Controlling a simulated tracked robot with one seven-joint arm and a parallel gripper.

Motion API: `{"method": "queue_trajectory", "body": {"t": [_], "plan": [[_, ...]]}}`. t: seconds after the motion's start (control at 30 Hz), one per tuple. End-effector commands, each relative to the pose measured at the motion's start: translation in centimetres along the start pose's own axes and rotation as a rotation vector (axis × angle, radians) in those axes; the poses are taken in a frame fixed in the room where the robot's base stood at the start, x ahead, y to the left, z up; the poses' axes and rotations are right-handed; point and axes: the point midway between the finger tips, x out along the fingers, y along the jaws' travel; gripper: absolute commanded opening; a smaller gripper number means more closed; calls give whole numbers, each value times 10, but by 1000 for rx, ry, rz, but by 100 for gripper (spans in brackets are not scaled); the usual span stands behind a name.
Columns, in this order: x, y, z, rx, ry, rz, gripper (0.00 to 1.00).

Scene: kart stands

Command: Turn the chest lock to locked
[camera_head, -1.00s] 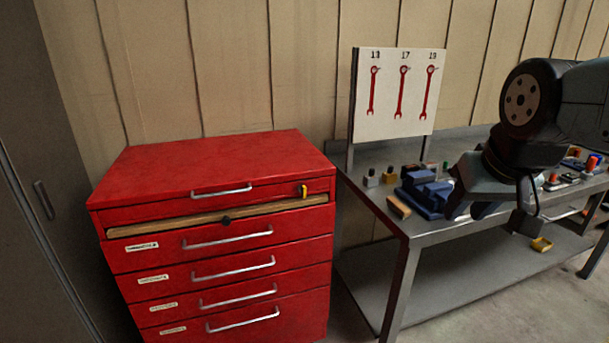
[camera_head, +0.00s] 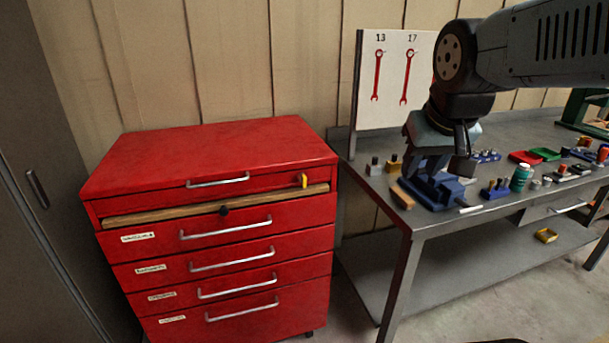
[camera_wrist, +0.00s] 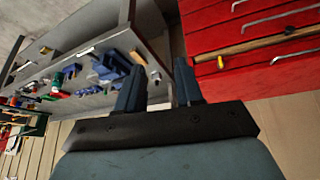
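The red tool chest (camera_head: 210,150) stands at the left in the head view, drawers closed. Its yellow lock (camera_head: 304,181) is at the right end of the top drawer's front, looking roughly upright. The lock also shows in the wrist view (camera_wrist: 220,62), on the red front at the upper right. My gripper (camera_head: 440,166) is over the workbench, right of the chest and apart from the lock. In the wrist view its two fingers (camera_wrist: 157,82) stand apart with nothing between them.
A wooden bar with a dark knob (camera_head: 224,210) runs across the chest front below the lock. The grey workbench (camera_head: 450,218) at the right holds a blue vise-like block, a green bottle (camera_head: 520,178) and small parts. A wrench board (camera_head: 392,70) stands behind.

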Motion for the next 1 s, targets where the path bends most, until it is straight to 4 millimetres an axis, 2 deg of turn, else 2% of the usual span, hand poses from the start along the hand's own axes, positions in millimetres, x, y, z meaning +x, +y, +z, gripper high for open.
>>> {"method": "queue_trajectory", "body": {"t": [0.03,0.2,0.37,0.6,0.8,1.0], "plan": [[7,-6,-15,-15,-11,2,36],[29,-30,-62,-63,-25,4,36],[56,-58,-103,-106,-38,-10,36],[106,-108,-156,-165,-58,-55,36],[146,-148,-185,-196,-71,-104,36],[167,-170,-198,-209,-77,-133,36]]}}
